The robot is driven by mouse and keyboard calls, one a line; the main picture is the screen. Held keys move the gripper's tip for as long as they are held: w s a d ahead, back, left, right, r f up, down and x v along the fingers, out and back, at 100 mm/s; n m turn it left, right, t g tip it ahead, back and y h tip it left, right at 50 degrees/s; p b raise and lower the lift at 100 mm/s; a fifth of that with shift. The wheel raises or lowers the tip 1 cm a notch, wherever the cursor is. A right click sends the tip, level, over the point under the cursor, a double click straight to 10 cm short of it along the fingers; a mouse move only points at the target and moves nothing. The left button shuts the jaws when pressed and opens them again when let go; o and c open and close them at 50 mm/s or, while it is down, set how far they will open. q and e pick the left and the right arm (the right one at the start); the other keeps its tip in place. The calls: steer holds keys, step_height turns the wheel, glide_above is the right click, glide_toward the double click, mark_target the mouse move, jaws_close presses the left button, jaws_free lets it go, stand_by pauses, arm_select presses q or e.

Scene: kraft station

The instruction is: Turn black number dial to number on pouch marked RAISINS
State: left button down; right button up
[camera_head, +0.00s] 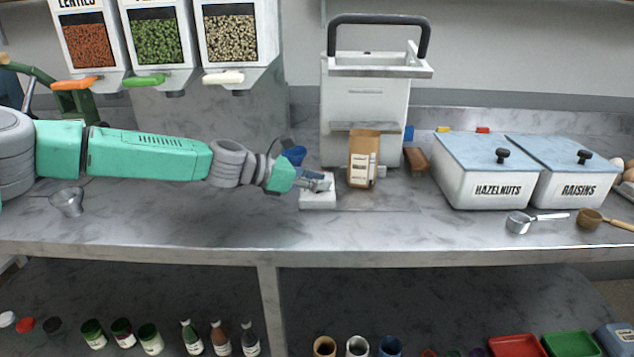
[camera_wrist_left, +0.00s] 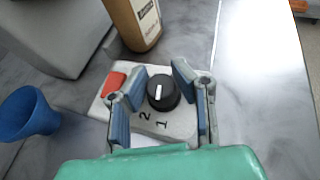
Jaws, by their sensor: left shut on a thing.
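The black dial (camera_wrist_left: 163,92) sits on a white base (camera_wrist_left: 180,122), which also shows in the head view (camera_head: 318,203). Its white line runs roughly up and down in the wrist view. The printed numbers 1 and 2 show below it; other marks are hidden. My left gripper (camera_wrist_left: 157,96) is shut on the dial, one blue-padded finger on each side; in the head view it reaches over the base (camera_head: 318,182). A brown pouch (camera_head: 363,150) stands behind the base, also in the wrist view (camera_wrist_left: 135,20); its label is too small to read. My right gripper is not in view.
A red button (camera_wrist_left: 114,83) is on the base's left. A blue cup (camera_wrist_left: 28,113) stands left of it. A white machine (camera_head: 365,100) stands behind the pouch. Lidded bins marked HAZELNUTS (camera_head: 490,190) and RAISINS (camera_head: 575,190) are at right. The counter front is mostly clear.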

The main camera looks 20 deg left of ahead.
arm_select(q)
steer(key=shift+a+f+g, duration=0.1)
steer(key=shift+f+g, duration=0.1)
steer(key=shift+g, duration=0.1)
steer(key=shift+a+f+m+g+h, duration=0.1)
steer(key=shift+m+g+h, duration=0.2)
steer(key=shift+m+g, duration=0.2)
steer(key=shift+a+f+m+g+h, duration=0.1)
steer(key=shift+m+g+h, duration=0.25)
steer(key=shift+m, duration=0.25)
steer(key=m+g+h, duration=0.1)
steer(key=m+g, duration=0.1)
steer(key=shift+r+g, duration=0.1)
steer(key=shift+g, duration=0.25)
steer(key=shift+m+g+b, duration=1.2)
steer(key=shift+m+g, duration=0.5)
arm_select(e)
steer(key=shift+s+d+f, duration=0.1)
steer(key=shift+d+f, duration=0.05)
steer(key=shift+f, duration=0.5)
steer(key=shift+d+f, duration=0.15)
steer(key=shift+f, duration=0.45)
arm_select(q)
steer(key=c, duration=1.3)
jaws_free()
steer(key=shift+o, duration=0.2)
steer(key=shift+a, duration=0.15)
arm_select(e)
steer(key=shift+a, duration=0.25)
